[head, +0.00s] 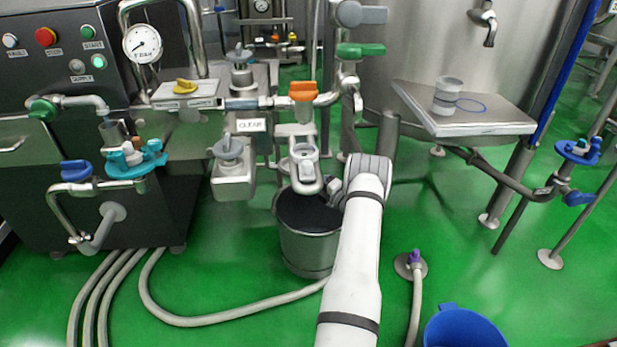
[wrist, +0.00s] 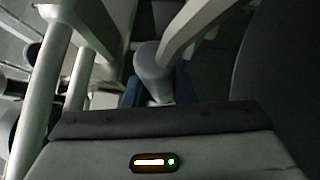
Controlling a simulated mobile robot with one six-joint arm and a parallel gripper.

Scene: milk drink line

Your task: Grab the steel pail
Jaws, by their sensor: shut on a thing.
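The steel pail (head: 308,248) stands upright on the green floor below the pipework, its dark inside open upward. My white arm reaches up from the bottom and passes in front of its right side. My gripper (head: 333,190) is at the pail's upper right rim and shut on it; the arm and fittings partly hide the grip. In the wrist view, my gripper (wrist: 158,88) has its dark jaws around a rounded grey part, close up. I cannot tell which part of the pail this is.
A control cabinet (head: 80,110) with pipes and valves stands at left. A small shelf (head: 490,125) with a grey cup (head: 447,95) is at right. Pale hoses (head: 215,315) lie on the floor. A blue bucket (head: 462,330) is at bottom right. Green floor is open at right.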

